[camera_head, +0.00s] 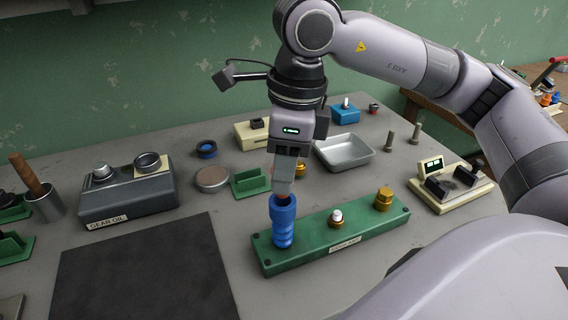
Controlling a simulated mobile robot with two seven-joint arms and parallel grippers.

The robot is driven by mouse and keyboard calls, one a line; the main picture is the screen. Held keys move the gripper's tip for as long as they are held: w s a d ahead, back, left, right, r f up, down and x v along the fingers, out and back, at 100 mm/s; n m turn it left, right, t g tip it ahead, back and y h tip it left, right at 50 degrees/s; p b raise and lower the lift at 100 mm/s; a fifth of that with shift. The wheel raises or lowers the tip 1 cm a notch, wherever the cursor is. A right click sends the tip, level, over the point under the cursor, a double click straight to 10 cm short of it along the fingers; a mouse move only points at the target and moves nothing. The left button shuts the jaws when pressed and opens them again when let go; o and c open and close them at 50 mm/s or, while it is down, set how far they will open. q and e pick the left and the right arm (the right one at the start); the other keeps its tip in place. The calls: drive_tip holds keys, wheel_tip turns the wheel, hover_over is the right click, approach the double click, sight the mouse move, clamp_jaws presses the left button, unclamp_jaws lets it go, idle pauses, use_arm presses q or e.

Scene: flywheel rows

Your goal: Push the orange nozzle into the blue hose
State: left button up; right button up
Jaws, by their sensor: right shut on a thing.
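The blue hose (284,224) stands upright at the left end of the green block (372,235). My right gripper (282,190) comes down from above, right over the hose's open top. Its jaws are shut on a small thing. A sliver of reddish-orange shows between the fingertips and the hose mouth, seemingly the orange nozzle, mostly hidden by the fingers. I cannot tell how deep it sits in the hose. My left gripper is not in view.
The green block also carries a white-topped brass fitting (336,218) and a brass fitting (384,198). A gear oil box (130,195) stands left. A metal tray (343,152) lies behind, a cream fixture (450,188) right. A dark mat (145,270) lies bare front left.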

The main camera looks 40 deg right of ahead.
drive_tip(key=shift+b, duration=0.55)
idle(1.3)
drive_tip(key=shift+f+b, duration=1.85)
drive_tip(key=o, duration=1.1)
drive_tip(key=shift+r, duration=0.1)
drive_tip(key=r, duration=0.6)
drive_tip(key=shift+s+d+p, duration=0.2)
drive_tip(key=shift+d+p, duration=0.05)
drive_tip(key=shift+p, duration=0.05)
drive_tip(key=shift+s+d+r, duration=0.1)
drive_tip(key=shift+r, duration=0.4)
